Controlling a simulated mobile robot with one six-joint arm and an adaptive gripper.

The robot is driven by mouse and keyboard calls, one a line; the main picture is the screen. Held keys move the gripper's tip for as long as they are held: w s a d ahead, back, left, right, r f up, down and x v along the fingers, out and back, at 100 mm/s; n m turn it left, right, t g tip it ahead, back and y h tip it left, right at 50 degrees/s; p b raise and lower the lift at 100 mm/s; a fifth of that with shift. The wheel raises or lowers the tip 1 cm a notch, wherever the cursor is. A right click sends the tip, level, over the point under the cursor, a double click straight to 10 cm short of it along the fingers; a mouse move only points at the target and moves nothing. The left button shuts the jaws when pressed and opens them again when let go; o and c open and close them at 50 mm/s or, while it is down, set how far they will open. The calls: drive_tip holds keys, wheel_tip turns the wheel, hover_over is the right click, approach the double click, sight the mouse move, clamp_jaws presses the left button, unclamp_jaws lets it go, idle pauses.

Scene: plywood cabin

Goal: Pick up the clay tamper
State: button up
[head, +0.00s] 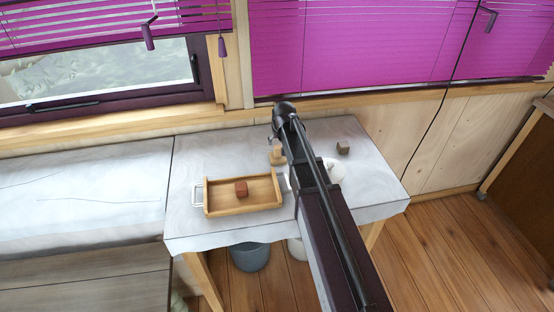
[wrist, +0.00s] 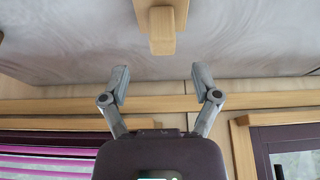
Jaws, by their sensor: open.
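A light wooden piece, which looks like the clay tamper (head: 278,157), is on the white table, left of my arm in the head view. In the wrist view a wooden block with a wider part behind it, apparently the same tamper (wrist: 161,28), is at the top centre. My gripper (wrist: 159,76) is open and empty, its two fingers spread. The tamper lies beyond the fingertips, roughly centred between them, and apart from them. In the head view my arm hides most of the gripper.
A wooden tray (head: 214,207) with white handles holds a reddish-brown block (head: 241,188). A grey-brown cube (head: 343,148) and a white rounded item (head: 335,171), partly behind my arm, are on the table (head: 185,232). A grey bucket (head: 250,257) stands underneath. The windowed wall is behind.

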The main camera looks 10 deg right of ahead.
sight(278, 147)
drive_tip(key=shift+f, duration=0.1)
idle(0.3)
drive_tip(key=shift+b+x, duration=2.45)
drive_tip(key=shift+x, duration=0.1)
drive_tip(key=shift+a, duration=0.15)
clamp_jaws()
